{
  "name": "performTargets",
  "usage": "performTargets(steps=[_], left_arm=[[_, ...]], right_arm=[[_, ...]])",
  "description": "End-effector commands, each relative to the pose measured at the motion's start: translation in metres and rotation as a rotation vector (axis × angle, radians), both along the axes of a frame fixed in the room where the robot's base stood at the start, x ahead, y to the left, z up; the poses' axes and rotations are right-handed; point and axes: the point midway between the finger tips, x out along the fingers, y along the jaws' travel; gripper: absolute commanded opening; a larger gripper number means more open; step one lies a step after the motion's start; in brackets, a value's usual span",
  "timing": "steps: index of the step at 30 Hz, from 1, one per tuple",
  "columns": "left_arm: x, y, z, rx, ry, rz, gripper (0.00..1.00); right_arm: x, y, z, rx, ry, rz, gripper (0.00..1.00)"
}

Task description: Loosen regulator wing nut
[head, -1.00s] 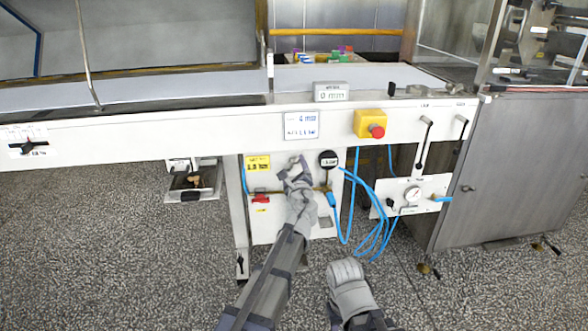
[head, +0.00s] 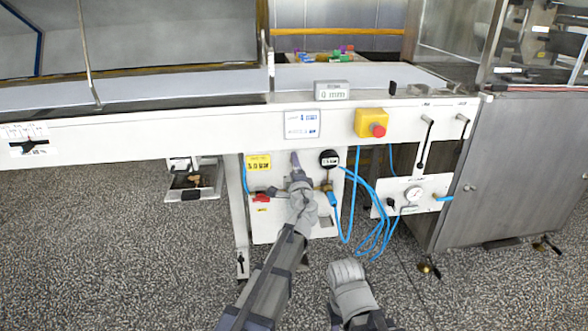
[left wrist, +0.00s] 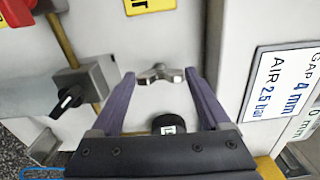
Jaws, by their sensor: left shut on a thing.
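The metal wing nut (left wrist: 160,73) is on the white panel (head: 262,228) below the conveyor. In the left wrist view its two wings sit between the purple fingertips of my left gripper (left wrist: 159,74), which is shut on it. In the head view my left gripper (head: 296,160) reaches up to the panel and hides the nut.
A yellow pressure label (head: 258,163) and a red valve handle (head: 262,198) are left of the gripper. Blue hoses (head: 372,190) hang to the right. A red emergency button (head: 377,130) and the conveyor's front beam (head: 180,129) are above. A dark knob (left wrist: 70,97) is near the left finger.

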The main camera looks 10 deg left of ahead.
Motion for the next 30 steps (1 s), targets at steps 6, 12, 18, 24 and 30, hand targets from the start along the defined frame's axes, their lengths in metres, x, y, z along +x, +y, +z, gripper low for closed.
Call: performTargets(steps=[6, 12, 18, 24, 30], left_arm=[[-0.0008, 0.0003, -0.0007, -0.049, -0.013, 0.001, 0.24], [-0.0009, 0.0004, -0.0007, -0.062, -0.017, 0.001, 0.24], [-0.0009, 0.0004, -0.0008, -0.063, -0.017, 0.001, 0.24], [-0.0009, 0.0004, -0.0007, -0.062, -0.017, 0.001, 0.91], [-0.0005, 0.0002, -0.0005, -0.060, -0.016, 0.001, 1.00]], right_arm=[[0.0000, 0.0000, -0.0004, 0.000, 0.000, 0.000, 0.50], [0.0000, 0.0000, -0.0005, 0.000, 0.000, 0.000, 0.50], [0.0000, 0.0000, -0.0005, 0.000, 0.000, 0.000, 0.50], [0.0000, 0.0000, -0.0005, 0.000, 0.000, 0.000, 0.50], [0.0000, 0.0000, -0.0004, 0.000, 0.000, 0.000, 0.50]])
